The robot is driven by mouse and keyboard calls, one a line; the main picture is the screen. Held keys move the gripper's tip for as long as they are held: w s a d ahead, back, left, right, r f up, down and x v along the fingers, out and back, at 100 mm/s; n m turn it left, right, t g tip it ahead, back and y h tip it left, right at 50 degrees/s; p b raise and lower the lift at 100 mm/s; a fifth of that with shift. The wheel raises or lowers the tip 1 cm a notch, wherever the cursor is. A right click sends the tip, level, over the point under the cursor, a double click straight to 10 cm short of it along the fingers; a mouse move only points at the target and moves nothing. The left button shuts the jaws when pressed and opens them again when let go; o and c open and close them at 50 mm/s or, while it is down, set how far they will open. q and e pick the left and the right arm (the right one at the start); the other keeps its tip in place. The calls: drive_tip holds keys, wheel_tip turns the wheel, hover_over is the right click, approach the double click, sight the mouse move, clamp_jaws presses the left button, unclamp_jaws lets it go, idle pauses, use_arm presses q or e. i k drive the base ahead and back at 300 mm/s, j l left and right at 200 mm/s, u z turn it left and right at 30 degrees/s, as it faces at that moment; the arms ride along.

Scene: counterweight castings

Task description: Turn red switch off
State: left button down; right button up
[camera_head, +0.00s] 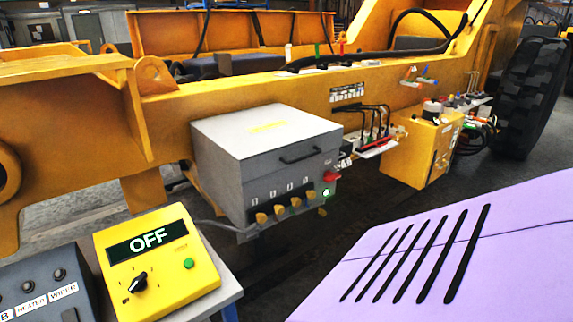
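A grey control box (268,150) with a handled lid is fixed to the side of the yellow machine. A red knob or switch (331,176) sits at the right end of its front, just above a green-lit round button (326,192). Its on or off position is too small to tell. The frames do not show which one is the task's red switch. Neither of my grippers is in view.
A yellow panel (190,272) at lower left reads OFF and has a black knob and green button. A dark panel (45,290) with labelled knobs stands beside it. Several yellow knobs (278,210) line the grey box. A yellow box (415,160) and large tire (530,100) are right.

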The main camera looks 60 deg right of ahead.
sight(328, 177)
drive_tip(key=k+z, duration=0.1)
drive_tip(key=z, duration=2)
